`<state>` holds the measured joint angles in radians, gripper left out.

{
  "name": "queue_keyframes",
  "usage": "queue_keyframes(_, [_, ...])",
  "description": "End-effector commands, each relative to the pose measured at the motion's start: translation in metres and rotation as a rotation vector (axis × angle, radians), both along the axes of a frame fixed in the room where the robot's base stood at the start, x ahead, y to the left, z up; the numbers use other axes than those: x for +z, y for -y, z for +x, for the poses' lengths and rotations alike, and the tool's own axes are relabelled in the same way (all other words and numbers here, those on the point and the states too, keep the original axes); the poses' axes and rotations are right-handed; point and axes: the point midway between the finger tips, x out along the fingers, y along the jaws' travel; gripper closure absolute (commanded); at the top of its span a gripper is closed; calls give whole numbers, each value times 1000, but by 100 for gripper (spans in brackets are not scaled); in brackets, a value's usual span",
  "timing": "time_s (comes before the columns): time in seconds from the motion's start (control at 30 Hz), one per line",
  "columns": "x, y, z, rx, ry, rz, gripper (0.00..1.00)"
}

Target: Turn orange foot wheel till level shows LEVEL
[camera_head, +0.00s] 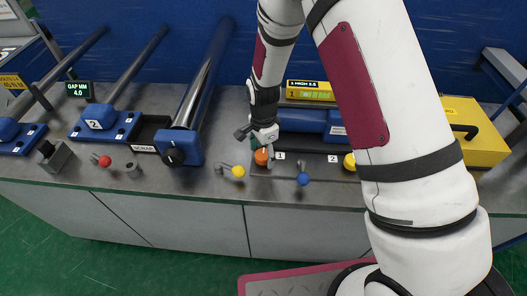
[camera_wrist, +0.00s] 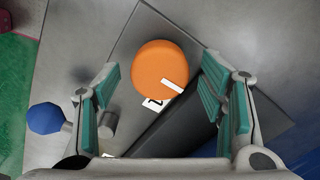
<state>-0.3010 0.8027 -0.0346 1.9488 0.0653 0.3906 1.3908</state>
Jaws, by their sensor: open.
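The orange foot wheel (camera_head: 261,157) sits at the left end of a dark base plate on the bench, next to a tag marked 1. In the wrist view the orange wheel (camera_wrist: 164,71) is seen from above as a round disc with a white mark at its lower right. My gripper (camera_head: 264,140) is over it, and its two teal-padded fingers (camera_wrist: 157,90) stand open on either side of the wheel, with gaps. A yellow wheel (camera_head: 349,161) is by tag 2.
A blue-knobbed lever (camera_head: 303,179) and a yellow-knobbed lever (camera_head: 238,171) stand close in front. A blue cylinder (camera_head: 303,120) lies behind the wheel. A yellow case (camera_head: 472,131) is at right, metal rollers (camera_head: 208,75) at left.

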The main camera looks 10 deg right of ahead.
Motion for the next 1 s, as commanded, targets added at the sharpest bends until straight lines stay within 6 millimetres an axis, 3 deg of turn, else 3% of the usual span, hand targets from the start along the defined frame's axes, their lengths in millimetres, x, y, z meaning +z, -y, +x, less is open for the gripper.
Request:
queue_keyframes(0.1, [0,0,0,0,0,0,36])
queue_keyframes(0.13, [0,0,0,0,0,0,40])
queue_keyframes(0.33, [0,0,0,0,0,0,84])
queue_keyframes(0.67, [0,0,0,30,0,0,84])
queue_keyframes(1.0, [0,0,1,234,-1,0,84])
